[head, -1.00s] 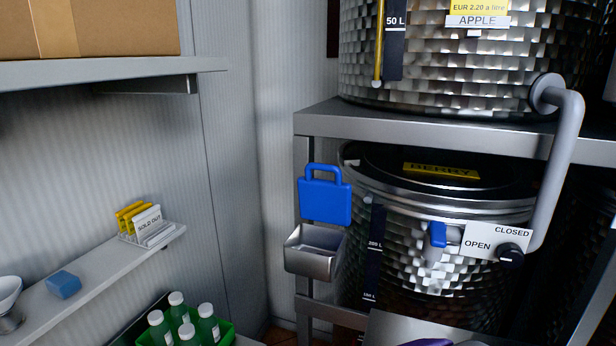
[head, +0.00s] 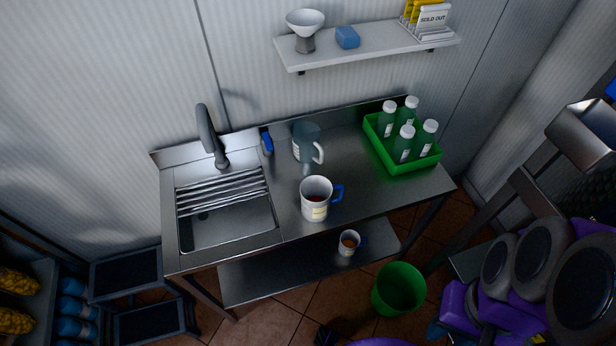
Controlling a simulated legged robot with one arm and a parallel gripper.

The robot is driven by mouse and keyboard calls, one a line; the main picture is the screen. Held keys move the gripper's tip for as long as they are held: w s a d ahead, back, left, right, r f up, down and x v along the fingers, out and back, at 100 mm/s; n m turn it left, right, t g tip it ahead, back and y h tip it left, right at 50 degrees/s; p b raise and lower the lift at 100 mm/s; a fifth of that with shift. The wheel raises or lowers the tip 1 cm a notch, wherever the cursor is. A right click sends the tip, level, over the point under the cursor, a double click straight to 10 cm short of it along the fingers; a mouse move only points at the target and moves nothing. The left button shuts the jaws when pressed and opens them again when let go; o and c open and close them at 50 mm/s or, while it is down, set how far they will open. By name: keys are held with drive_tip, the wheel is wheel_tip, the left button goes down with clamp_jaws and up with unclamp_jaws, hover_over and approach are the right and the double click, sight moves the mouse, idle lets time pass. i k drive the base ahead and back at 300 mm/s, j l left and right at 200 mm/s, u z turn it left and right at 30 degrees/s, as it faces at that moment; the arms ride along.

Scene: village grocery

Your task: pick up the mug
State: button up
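A small white mug (head: 348,243) with a dark blue handle on its right stands upright on the lower shelf of the steel sink table. Something brown shows inside it. A larger white mug-like vessel (head: 315,200) with a blue handle and a yellow label stands on the worktop above, near the front edge, with dark red inside. A clear jug (head: 307,142) with a white handle stands behind it. Purple and grey parts, apparently my own folded arm, fill the lower right. I cannot make out my gripper's fingers.
The sink (head: 225,212) is left of the vessels, and a green crate (head: 405,167) of bottles is at right. A green bin (head: 399,289) stands on the floor near the lower shelf (head: 270,275). Black crates (head: 125,270) stand at left. A wall shelf (head: 375,45) hangs above.

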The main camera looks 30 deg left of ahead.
sight(318, 186)
drive_tip(key=u, duration=1.25)
drive_tip(key=z, duration=1.75)
drive_tip(key=u, duration=1.75)
drive_tip(key=k+j+u, duration=0.15)
drive_tip(key=k+j, duration=0.15)
